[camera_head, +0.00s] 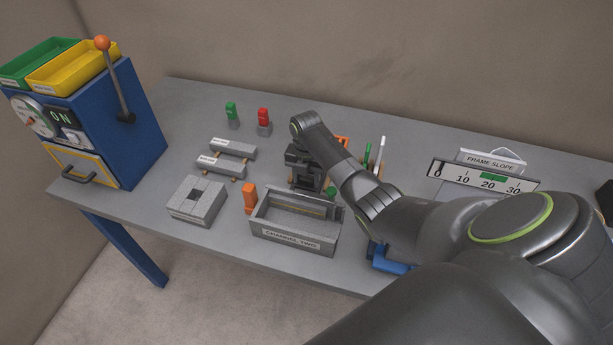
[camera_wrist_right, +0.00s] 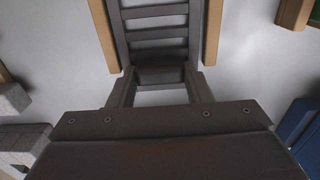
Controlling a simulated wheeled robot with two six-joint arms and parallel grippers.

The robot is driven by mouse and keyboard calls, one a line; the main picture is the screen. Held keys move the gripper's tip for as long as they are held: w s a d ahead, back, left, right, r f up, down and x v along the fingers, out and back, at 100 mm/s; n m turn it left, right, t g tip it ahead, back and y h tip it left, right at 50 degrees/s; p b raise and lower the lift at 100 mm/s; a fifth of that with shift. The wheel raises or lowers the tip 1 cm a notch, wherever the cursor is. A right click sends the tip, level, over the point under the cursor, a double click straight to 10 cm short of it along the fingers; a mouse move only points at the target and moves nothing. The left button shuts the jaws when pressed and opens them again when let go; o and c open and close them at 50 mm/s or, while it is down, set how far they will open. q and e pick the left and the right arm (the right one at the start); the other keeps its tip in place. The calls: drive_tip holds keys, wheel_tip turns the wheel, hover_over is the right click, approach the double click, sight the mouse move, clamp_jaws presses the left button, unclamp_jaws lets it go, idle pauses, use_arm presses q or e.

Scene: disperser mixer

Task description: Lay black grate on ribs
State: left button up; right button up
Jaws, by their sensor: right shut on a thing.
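My right gripper (camera_wrist_right: 160,90) is shut on one end of a black slatted grate (camera_wrist_right: 158,25). In the head view, the gripper and the grate (camera_head: 304,176) are behind the open grey tray marked CHANNEL TWO (camera_head: 295,238). In the wrist view, a tan wooden strip runs along each side of the grate, one on the left (camera_wrist_right: 103,35) and one on the right (camera_wrist_right: 212,35). Whether the grate touches them is unclear. A thin tan line shows inside the tray; I cannot tell whether it is a rib. My left gripper is not in view.
A grey block with a square hole (camera_head: 197,200) and an orange piece (camera_head: 250,197) stand left of the tray. Grey slabs (camera_head: 226,150) lie behind. A blue machine (camera_head: 130,120) is at left, a FRAME SLOPE gauge (camera_head: 485,180) at right. The table's left front is clear.

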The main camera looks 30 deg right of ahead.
drive_tip(key=o, duration=0.6)
drive_tip(key=shift+f, duration=0.15)
drive_tip(key=shift+c, duration=0.2)
drive_tip(key=o, duration=0.4)
drive_tip(key=shift+o, duration=0.2)
